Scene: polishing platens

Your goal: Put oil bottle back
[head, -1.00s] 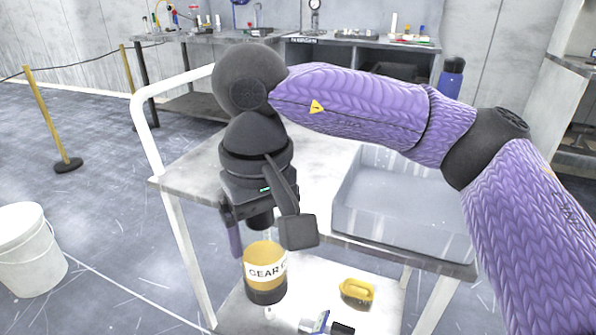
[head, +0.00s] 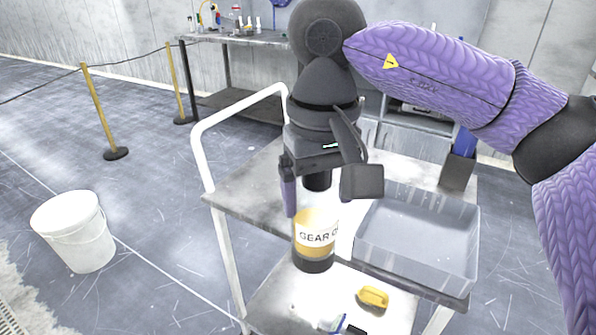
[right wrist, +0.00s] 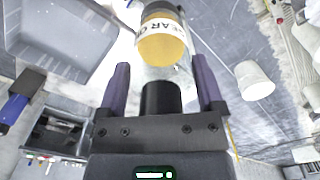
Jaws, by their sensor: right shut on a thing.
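The oil bottle (head: 315,240) is clear with amber oil, a white "GEAR O…" label, and a dark base and cap. My right gripper (head: 332,190) points down and is shut on its upper part around the black cap. The bottle hangs nearly upright at the front edge of the cart's top shelf (head: 250,190), above the lower shelf (head: 290,300). In the right wrist view the cap sits between the two purple fingers (right wrist: 163,90), with the bottle (right wrist: 163,45) beyond. My left gripper is not in view.
A clear grey bin (head: 420,245) stands on the top shelf's right, with a dark holder (head: 457,172) behind it. A yellow object (head: 373,298) lies on the lower shelf. The cart's white handle (head: 205,150) rises at left. A white bucket (head: 75,230) stands on the floor.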

